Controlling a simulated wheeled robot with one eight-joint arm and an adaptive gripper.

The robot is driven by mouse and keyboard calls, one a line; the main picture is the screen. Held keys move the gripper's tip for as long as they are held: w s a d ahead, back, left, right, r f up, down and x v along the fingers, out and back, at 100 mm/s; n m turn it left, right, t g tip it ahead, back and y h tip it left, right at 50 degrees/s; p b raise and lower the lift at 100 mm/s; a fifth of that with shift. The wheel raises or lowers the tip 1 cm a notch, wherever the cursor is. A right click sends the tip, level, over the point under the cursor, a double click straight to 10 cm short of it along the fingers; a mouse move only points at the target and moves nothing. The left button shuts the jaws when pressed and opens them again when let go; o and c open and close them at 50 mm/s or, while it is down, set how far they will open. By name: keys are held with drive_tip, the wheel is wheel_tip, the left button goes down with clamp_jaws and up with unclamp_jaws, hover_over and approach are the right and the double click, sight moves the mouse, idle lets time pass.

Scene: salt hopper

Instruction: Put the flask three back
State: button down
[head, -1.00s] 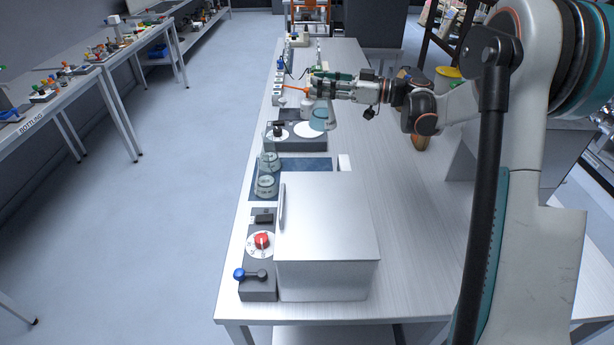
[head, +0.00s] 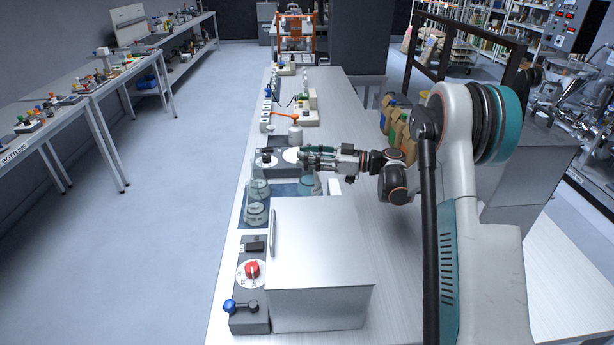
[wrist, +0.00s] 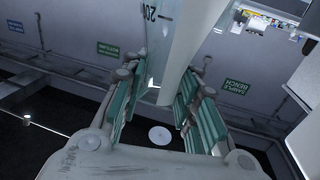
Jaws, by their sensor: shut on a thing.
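My gripper (head: 312,160) is shut on a clear flask (head: 309,184) with bluish contents. The flask hangs beneath the fingers, just right of two other flasks, over or near the right part of the blue mat; whether its base touches cannot be told. The far flask (head: 258,189) and the near flask (head: 256,213) stand on the blue mat (head: 283,191) along its left side. In the wrist view the held flask (wrist: 180,45) runs between the green finger pads, with printed graduation marks showing. The labels telling which flask is three cannot be read.
A large grey box (head: 318,250) stands just in front of the mat, hiding part of it. A stirrer-like unit with a white round plate (head: 291,154) lies behind. A small white block (head: 335,187) is to the right. A red-knob panel (head: 251,270) is at the front left.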

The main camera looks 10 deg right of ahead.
sight(310, 171)
drive_tip(key=shift+f+b, duration=0.6)
drive_tip(key=shift+f, duration=1.95)
drive_tip(key=shift+f, duration=0.1)
drive_tip(key=c, duration=1.2)
unclamp_jaws()
drive_tip(key=shift+s+d, duration=0.15)
drive_tip(key=shift+d, duration=0.2)
drive_tip(key=p+v, duration=0.2)
drive_tip(key=v, duration=0.9)
